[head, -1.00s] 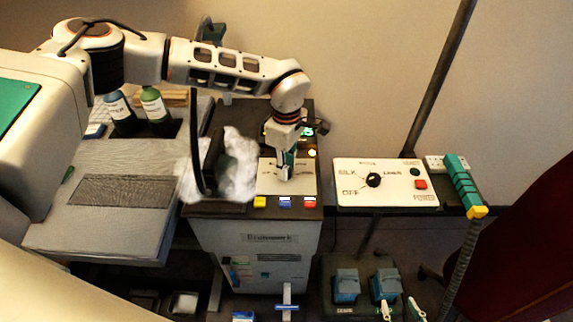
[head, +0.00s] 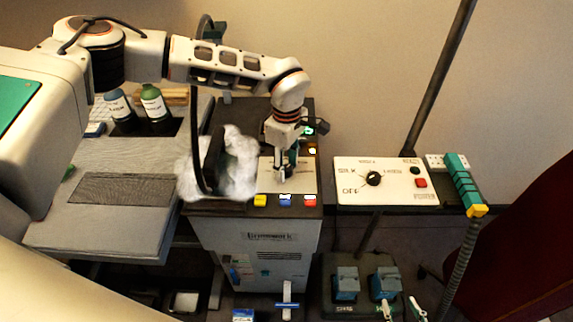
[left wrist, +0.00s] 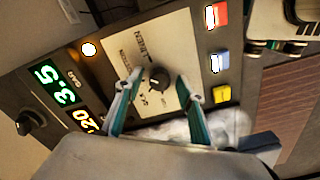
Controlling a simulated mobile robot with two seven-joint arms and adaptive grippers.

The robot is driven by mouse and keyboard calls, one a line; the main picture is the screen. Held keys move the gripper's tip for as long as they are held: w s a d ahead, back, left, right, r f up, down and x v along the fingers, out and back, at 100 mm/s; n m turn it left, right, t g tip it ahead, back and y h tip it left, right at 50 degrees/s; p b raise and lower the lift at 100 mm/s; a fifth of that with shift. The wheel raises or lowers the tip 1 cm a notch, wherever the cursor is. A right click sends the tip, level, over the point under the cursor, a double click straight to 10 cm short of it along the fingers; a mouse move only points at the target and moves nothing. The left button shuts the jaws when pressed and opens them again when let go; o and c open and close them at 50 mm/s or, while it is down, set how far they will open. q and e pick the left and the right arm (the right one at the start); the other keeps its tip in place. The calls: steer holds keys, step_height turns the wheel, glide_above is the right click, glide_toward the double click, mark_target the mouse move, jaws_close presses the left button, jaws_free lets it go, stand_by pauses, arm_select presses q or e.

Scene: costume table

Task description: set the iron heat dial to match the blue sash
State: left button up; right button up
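My left gripper (head: 284,176) reaches down over a pale control plate (head: 265,182) on the dark-topped grey machine. In the left wrist view its teal fingers (left wrist: 160,82) stand apart on either side of a black dial (left wrist: 158,78), with a gap visible on both sides. The plate (left wrist: 125,45) carries fabric words, one reading LINEN. A second black dial (head: 374,178) sits on a separate white panel (head: 350,198) to the right, marked SILK and OFF. I cannot make out a blue sash. My right gripper is not in view.
Yellow (head: 260,200), blue (head: 285,200) and red (head: 310,200) buttons line the machine's front edge. White vapour (head: 238,160) surrounds a dark upright object left of the plate. A grey board (head: 110,235) and bottles (head: 153,102) stand left. Blue pedals (head: 346,283) are below.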

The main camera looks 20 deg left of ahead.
mark_target(287, 168)
arm_select(q)
step_height(287, 168, up, 12)
stand_by(0.5)
stand_by(0.4)
